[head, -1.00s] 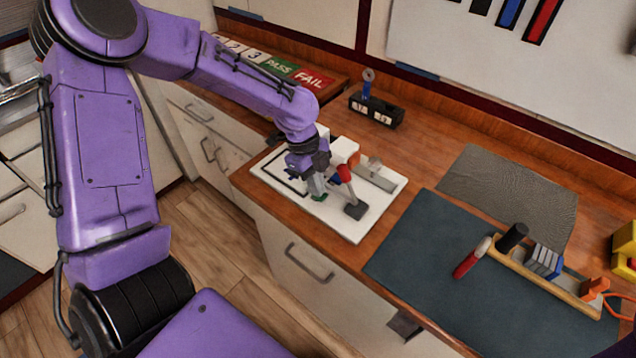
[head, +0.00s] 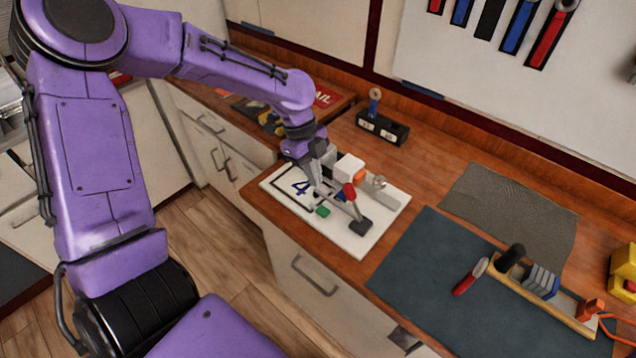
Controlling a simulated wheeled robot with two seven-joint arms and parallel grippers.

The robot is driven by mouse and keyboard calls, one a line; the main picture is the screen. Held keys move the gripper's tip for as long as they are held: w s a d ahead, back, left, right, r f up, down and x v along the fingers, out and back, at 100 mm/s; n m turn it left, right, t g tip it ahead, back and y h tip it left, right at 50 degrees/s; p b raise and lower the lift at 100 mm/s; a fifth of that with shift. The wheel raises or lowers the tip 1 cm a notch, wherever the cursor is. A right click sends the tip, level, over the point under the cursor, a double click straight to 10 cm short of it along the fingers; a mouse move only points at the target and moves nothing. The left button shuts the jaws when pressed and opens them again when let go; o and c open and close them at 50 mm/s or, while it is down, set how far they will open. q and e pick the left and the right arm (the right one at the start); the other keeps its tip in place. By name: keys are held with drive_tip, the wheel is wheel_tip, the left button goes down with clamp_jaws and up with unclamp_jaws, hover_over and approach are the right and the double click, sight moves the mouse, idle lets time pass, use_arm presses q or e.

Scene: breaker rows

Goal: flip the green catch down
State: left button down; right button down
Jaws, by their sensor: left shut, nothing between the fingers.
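The green catch (head: 323,211) shows as a small green piece low on the white board (head: 345,243), beside a painted dark outline and a blue 4. Whether it is up or down is too small to tell. My left gripper (head: 325,188) is shut and empty, pointing down over the board just above and behind the catch; they look apart, though contact is hard to judge. A red-tipped lever (head: 350,192) with a dark grey foot (head: 361,228) is just right of the fingers. A blue piece is partly hidden behind them. My right gripper is out of view.
A white block (head: 349,167) and an orange piece (head: 361,175) stand on the board behind the lever. A black dispenser (head: 382,128) stands behind. A dark mat (head: 430,265) with a red-handled tool (head: 470,277) and a hammer-like tool (head: 512,257) lies to the right.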

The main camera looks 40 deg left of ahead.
use_arm(q)
drive_tip(key=shift+v, duration=2.25)
drive_tip(key=shift+w, duration=0.1)
